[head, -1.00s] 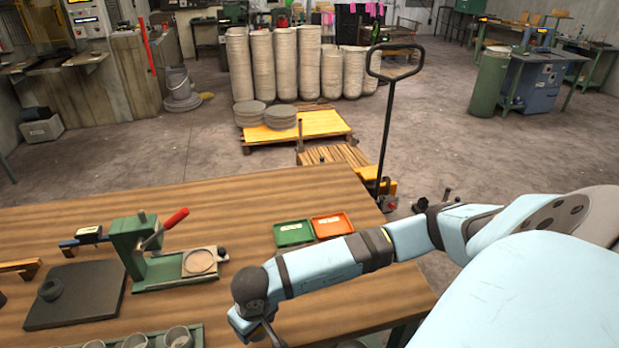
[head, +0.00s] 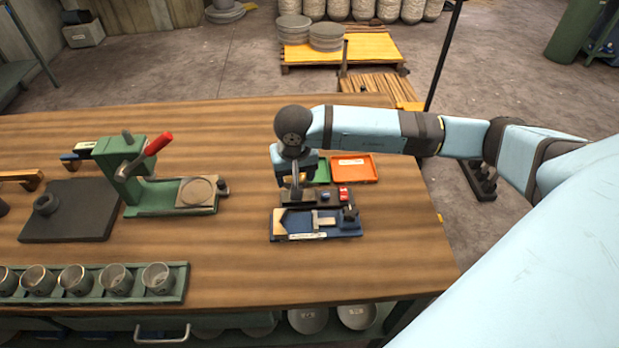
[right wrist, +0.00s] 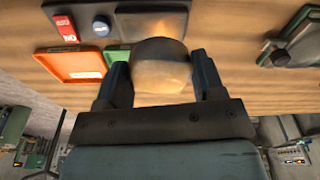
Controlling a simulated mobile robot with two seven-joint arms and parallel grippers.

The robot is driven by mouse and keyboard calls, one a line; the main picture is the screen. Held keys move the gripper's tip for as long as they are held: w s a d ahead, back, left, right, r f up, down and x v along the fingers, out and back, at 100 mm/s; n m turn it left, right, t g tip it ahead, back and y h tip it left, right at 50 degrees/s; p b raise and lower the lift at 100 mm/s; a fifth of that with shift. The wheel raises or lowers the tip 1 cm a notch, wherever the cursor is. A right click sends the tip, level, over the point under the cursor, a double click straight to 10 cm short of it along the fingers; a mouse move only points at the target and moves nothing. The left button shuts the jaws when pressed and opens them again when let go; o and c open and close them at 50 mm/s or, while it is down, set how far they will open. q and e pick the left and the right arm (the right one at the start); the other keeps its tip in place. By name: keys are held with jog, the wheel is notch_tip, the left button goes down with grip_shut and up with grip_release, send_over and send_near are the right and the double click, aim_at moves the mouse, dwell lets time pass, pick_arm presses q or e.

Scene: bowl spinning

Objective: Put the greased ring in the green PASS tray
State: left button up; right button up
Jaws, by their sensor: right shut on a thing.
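My right gripper (right wrist: 162,82) is shut on a rounded, glossy tan thing, taken as the greased ring (right wrist: 162,68), which fills the space between its two fingers. In the head view the right gripper (head: 296,186) points down beside the trays, and the held ring cannot be made out there. The green tray (head: 322,172) lies just right of and behind the gripper, partly hidden by it. In the right wrist view the green tray (right wrist: 118,54) shows past the left finger, partly covered. My left gripper is not in view.
An orange tray (head: 356,168) adjoins the green one. A dark panel with a red switch (head: 343,195) and a blue-based gauge (head: 318,222) lie in front. A green lever press (head: 150,178), a dark mat (head: 72,224) and a rack of cups (head: 98,284) stand left.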

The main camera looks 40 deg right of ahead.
jog(key=w+d+r+m+b, duration=0.75)
jog(key=r+b, duration=0.25)
jog(key=r, duration=0.2)
jog(key=shift+g+h, duration=0.3)
jog(key=shift+h, duration=0.1)
jog(key=f, duration=1.4)
jog(key=shift+s+d+f+b, duration=0.3)
jog(key=shift+f+b, duration=0.05)
jog(key=shift+f, duration=0.05)
notch_tip(320, 180, down, 4)
jog(key=shift+f, duration=0.15)
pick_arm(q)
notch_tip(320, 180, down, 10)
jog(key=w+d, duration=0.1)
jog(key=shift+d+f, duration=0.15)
pick_arm(e)
jog(key=shift+f, duration=0.3)
jog(key=shift+f+b, duration=0.2)
jog(key=shift+b, duration=0.1)
jog(key=o, duration=1.1)
